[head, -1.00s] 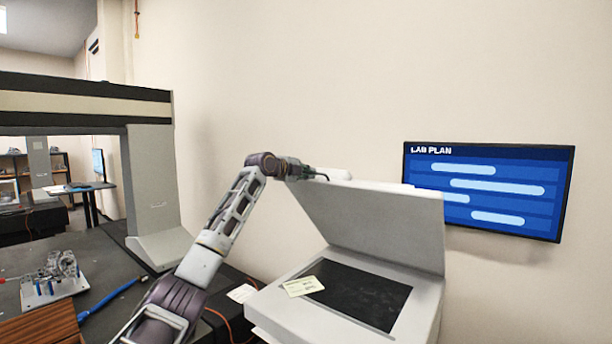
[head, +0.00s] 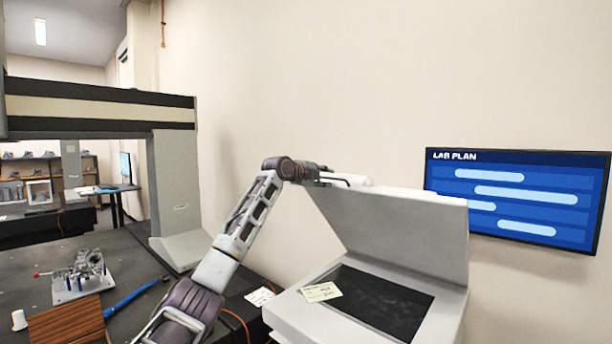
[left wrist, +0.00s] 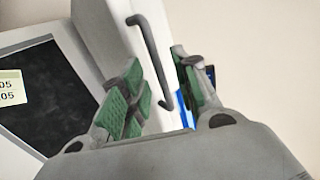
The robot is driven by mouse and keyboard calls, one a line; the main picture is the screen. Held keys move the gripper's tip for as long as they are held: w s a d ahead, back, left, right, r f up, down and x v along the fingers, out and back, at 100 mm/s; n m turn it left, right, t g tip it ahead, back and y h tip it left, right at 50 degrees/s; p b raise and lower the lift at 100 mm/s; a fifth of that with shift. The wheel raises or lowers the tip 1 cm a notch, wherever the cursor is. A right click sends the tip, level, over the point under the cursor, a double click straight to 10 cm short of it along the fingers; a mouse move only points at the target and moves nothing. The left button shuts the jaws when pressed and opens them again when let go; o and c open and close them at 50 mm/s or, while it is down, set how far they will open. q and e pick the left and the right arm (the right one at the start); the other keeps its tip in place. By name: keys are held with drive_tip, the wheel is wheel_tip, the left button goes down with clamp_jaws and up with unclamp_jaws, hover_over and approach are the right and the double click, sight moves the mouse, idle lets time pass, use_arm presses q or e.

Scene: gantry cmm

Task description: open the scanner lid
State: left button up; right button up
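The pale grey scanner (head: 290,308) stands at the lower right in the head view. Its lid (head: 415,230) is raised steeply, and the dark glass (head: 380,303) is exposed. My left arm reaches to the lid's upper left edge, where the gripper is partly hidden in the head view. In the left wrist view my left gripper (left wrist: 158,75) has its green-padded fingers apart. The lid's dark bar handle (left wrist: 152,60) runs between the fingers, with gaps seeming to show on both sides. The glass also shows there (left wrist: 45,95). My right gripper is out of view.
A pale note (head: 321,292) lies on the scanner's frame and glass. A wall screen (head: 515,195) hangs behind the lid at right. A large gantry (head: 175,195), a metal fixture (head: 80,275) and a blue tool (head: 135,297) are at left.

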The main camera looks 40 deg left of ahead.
use_arm(q)
drive_tip(key=v, duration=1.1)
drive_tip(key=shift+a, duration=0.1)
idle(0.5)
